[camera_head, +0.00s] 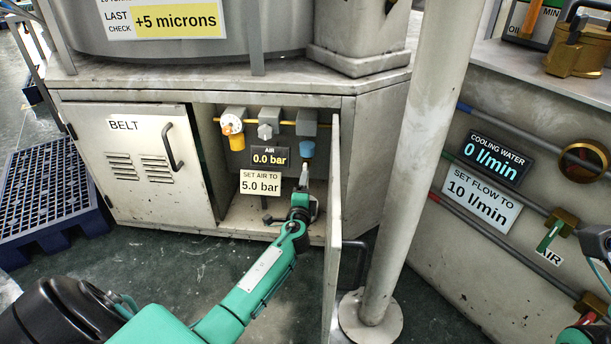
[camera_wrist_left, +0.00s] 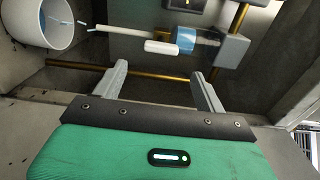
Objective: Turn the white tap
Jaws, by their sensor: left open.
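In the left wrist view a white bar-shaped part (camera_wrist_left: 160,47), which looks like the tap's handle, lies by a blue collar (camera_wrist_left: 185,40) on a grey block (camera_wrist_left: 232,50). In the head view the blue part (camera_head: 307,149) hangs under the right-hand grey block inside the open cabinet; my gripper hides what is below it. My left gripper (camera_head: 303,178) is inside the cabinet just below the blue part. In the wrist view its fingers (camera_wrist_left: 160,72) are apart, with nothing between them, short of the white part. My right arm shows only at the right edge; its finger state is unclear.
The open cabinet door (camera_head: 332,240) stands close right of my left arm. A pale post (camera_head: 400,190) rises beyond it. Inside, an orange-bowled unit (camera_head: 236,139), a 0.0 bar display (camera_head: 269,157) and a 5.0 bar label (camera_head: 261,183) are left of the gripper. A white cup-like round (camera_wrist_left: 42,25) shows nearby.

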